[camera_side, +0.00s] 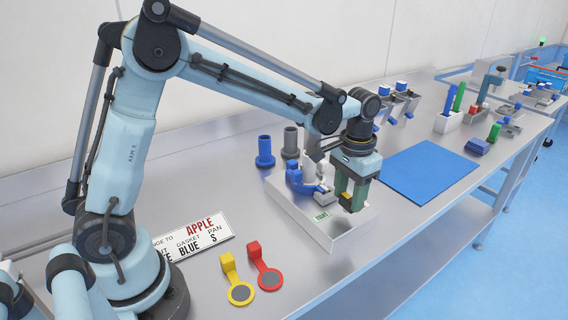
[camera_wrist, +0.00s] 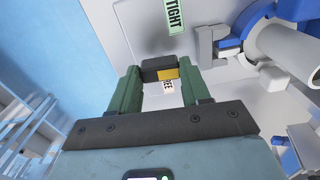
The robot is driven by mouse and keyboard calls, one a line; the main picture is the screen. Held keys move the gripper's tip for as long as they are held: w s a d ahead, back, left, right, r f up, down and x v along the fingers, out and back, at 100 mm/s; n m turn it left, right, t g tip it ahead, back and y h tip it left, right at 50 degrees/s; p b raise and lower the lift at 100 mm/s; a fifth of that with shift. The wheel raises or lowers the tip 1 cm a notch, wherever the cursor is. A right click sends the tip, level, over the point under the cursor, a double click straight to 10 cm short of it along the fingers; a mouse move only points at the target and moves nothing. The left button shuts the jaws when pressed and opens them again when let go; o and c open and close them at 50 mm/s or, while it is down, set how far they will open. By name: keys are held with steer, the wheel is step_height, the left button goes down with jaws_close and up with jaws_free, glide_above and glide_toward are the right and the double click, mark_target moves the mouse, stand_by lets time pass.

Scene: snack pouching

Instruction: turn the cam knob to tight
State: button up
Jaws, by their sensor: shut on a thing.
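The cam knob (camera_wrist: 150,75) is a dark block with a yellow part, on a white fixture (camera_side: 331,240). My gripper (camera_side: 349,203) points down with its green fingers shut on the knob. In the wrist view my gripper (camera_wrist: 160,84) has one finger on each side of it. The yellow part (camera_wrist: 167,73) lies on the side toward a white label (camera_wrist: 168,88), whose visible letters end in "EE". The green TIGHT label (camera_wrist: 175,14) is farther off, beyond the knob; it also shows in the side view (camera_side: 321,216). The knob's base is hidden.
A blue clamp part (camera_side: 300,181) stands on the fixture beside my gripper. Blue (camera_side: 265,152) and grey (camera_side: 290,141) spools stand behind. Yellow (camera_side: 240,290) and red (camera_side: 268,278) scoop-like pieces lie in front, near a lettered sign (camera_side: 196,243). A blue mat (camera_side: 430,170) lies clear at right.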

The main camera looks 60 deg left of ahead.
mark_target(349, 197)
steer(key=shift+n, duration=0.4)
steer(key=o, duration=1.1)
steer(key=shift+c, duration=0.2)
step_height(349, 197, up, 12)
steer(key=shift+r, duration=0.1)
